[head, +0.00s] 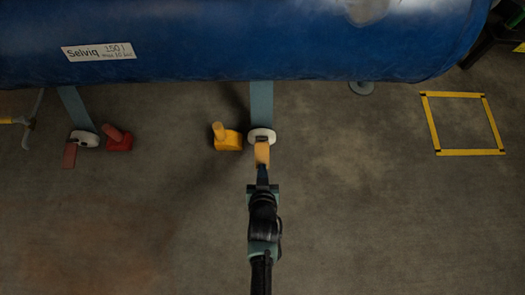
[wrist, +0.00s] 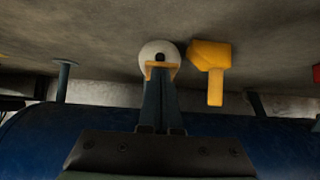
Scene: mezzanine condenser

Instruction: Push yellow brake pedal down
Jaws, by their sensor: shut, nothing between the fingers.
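The yellow brake pedal (head: 262,153) sticks out toward me from a white caster wheel (head: 261,135) under a leg of the blue tank. In the wrist view the pedal (wrist: 161,65) shows as a yellow edge in front of the wheel (wrist: 152,50), partly hidden behind my fingers. My gripper (head: 262,170) is shut and empty, with its tips at the pedal's near end. In the wrist view my gripper (wrist: 160,84) lines up with the pedal. I cannot tell whether they touch or how far the pedal is tilted.
A yellow chock (head: 229,140) stands just left of the wheel. A red pedal (head: 69,155) and a red chock (head: 118,138) are farther left. The blue tank (head: 230,40) hangs overhead behind the wheels. A yellow floor square (head: 470,152) lies right; the floor between is clear.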

